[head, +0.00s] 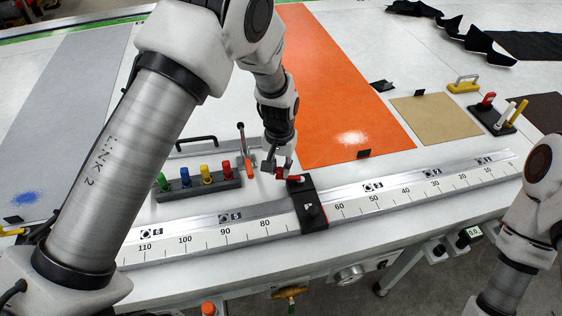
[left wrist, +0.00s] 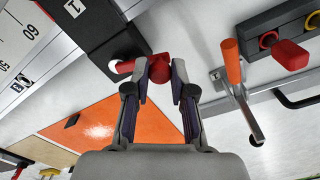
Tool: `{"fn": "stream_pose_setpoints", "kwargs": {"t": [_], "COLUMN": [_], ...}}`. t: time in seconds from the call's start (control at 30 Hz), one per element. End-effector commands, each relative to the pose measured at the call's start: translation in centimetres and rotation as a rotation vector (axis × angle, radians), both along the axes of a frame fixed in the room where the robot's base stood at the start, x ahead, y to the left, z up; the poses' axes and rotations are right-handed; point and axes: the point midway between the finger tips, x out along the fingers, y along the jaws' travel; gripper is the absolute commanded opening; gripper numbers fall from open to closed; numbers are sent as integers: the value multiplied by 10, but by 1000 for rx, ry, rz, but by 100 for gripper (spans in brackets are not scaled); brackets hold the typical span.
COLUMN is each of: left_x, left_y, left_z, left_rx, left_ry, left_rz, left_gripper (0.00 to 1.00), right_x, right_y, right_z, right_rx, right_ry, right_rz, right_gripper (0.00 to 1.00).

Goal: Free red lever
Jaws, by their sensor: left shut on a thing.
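The red lever (head: 293,178) sticks out from the black block (head: 311,212) that sits across the ruler rail near its middle. In the left wrist view the lever's red knob (left wrist: 160,70) lies between the two fingertips. My left gripper (head: 279,172) is shut on the lever's knob end; its fingers (left wrist: 162,88) touch the knob from both sides. The lever's arm runs to a white pivot on the black block (left wrist: 103,40). My right arm shows at the right edge of the head view; its gripper is out of view.
The ruler rail (head: 375,197) runs along the table's front. Left of my gripper stand an orange-handled clamp (head: 248,163) and a dark rack (head: 200,189) with several coloured knobs. An orange sheet (head: 335,95) lies behind.

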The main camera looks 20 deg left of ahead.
Motion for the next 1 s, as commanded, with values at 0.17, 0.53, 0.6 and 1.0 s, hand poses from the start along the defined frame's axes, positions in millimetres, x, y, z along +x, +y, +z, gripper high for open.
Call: {"fn": "stream_pose_setpoints", "kwargs": {"t": [0.17, 0.53, 0.6, 1.0], "left_x": [-7, -11, -11, -11], "left_y": [-2, -4, -5, -4], "left_z": [-1, -1, -1, 0], "left_rx": [1, 1, 1, 0], "left_ry": [3, 2, 1, 0], "left_rz": [106, 203, 206, 206], "left_gripper": [0, 0, 0, 49], "right_x": [0, 0, 0, 0], "right_y": [0, 0, 0, 0], "right_z": [1, 3, 3, 3], "right_rx": [0, 0, 0, 0], "right_ry": [0, 0, 0, 0], "right_rz": [0, 0, 0, 0], "right_gripper": [50, 50, 50, 50]}}
